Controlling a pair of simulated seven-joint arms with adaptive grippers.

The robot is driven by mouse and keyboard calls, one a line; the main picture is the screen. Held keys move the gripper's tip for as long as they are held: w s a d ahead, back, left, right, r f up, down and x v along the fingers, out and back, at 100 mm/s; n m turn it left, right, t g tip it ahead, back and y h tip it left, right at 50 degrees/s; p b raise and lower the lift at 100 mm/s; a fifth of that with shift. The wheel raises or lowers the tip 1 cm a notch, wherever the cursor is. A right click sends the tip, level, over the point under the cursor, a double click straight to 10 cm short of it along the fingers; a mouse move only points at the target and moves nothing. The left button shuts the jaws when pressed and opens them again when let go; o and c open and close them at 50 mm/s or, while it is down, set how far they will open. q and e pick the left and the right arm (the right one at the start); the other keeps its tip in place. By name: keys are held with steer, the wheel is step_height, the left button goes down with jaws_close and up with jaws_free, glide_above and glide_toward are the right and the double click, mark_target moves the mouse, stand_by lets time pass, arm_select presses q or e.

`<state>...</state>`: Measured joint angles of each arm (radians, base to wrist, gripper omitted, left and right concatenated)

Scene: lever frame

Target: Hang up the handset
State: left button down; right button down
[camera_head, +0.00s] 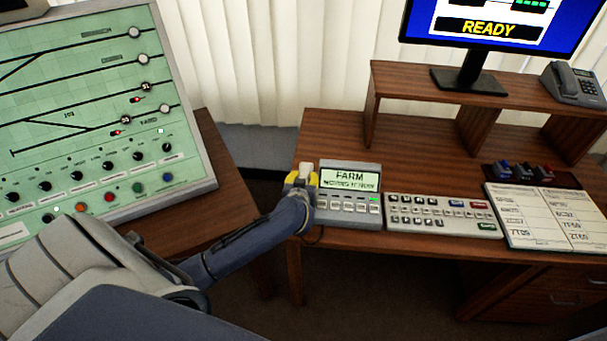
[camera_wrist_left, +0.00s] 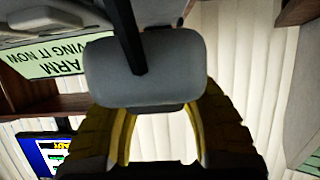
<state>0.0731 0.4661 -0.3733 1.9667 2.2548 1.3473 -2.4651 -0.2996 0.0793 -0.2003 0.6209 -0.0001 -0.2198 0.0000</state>
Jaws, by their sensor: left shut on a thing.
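My left gripper (camera_head: 301,181) has yellow fingers and is at the left side of the grey desk phone unit (camera_head: 347,212), whose screen reads "FARM". It is shut on the handset (camera_head: 306,168), whose pale end shows above the fingers. In the left wrist view the handset (camera_wrist_left: 172,78) is a grey rounded block between the yellow fingers (camera_wrist_left: 162,130), with a dark strip crossing in front of it. The phone unit's screen (camera_wrist_left: 62,55) shows upside down behind it. I cannot tell whether the handset touches its cradle. My right gripper is not in view.
A green track panel (camera_head: 80,105) stands at the left. A grey keypad (camera_head: 443,215), an open log book (camera_head: 540,217) and a second telephone (camera_head: 573,84) are to the right. A monitor (camera_head: 490,25) stands on a wooden shelf (camera_head: 420,80). A gap separates the two desks.

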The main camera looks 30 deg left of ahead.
arm_select(q)
steer(key=shift+f, duration=1.5)
steer(key=shift+f, duration=0.25)
steer(key=c, duration=0.9)
jaws_free()
steer(key=shift+c, duration=0.2)
steer(key=v, duration=1.2)
